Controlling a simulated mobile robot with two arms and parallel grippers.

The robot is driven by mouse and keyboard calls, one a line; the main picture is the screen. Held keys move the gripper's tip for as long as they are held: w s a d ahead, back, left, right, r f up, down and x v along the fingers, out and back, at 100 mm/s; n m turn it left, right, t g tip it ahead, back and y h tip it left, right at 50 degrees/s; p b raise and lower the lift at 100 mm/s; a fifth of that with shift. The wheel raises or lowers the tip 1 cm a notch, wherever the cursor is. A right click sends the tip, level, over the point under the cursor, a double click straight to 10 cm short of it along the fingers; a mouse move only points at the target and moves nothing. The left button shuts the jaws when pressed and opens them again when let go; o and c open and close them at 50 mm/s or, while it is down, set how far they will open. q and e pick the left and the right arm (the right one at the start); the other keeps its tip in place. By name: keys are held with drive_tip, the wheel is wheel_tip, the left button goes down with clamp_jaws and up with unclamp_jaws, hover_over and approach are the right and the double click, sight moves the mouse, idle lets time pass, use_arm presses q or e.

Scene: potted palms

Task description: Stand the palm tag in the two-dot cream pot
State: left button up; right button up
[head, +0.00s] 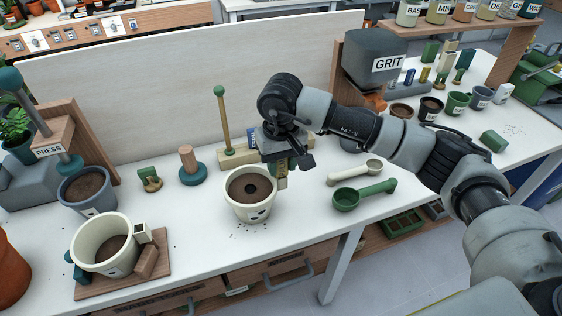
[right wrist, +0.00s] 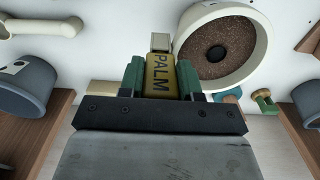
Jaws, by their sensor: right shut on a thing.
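My right gripper (head: 281,166) is shut on the palm tag (head: 283,180), just right of a cream pot. In the right wrist view the yellow tag (right wrist: 160,74) reads PALM and sits between green fingers (right wrist: 160,82). The cream pot (head: 252,208) stands upright and holds dark soil with a round hole in its middle. Small dark marks show on its front, too small to count surely. In the right wrist view this pot (right wrist: 258,58) lies just right of the tag; I cannot tell whether they touch. My left gripper is not in view.
Another cream pot (head: 90,236) sits on a wooden board at left. A blue-grey pot (head: 88,197) is under the press. A cream scoop (head: 350,175) and a green scoop (head: 345,199) lie right of the gripper. A white panel (head: 180,75) stands behind.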

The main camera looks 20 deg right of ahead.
drive_tip(key=o, duration=1.3)
drive_tip(key=shift+o, duration=0.2)
drive_tip(key=shift+r+p, duration=1.7)
drive_tip(key=shift+r, duration=2.35)
drive_tip(key=shift+f, duration=0.1)
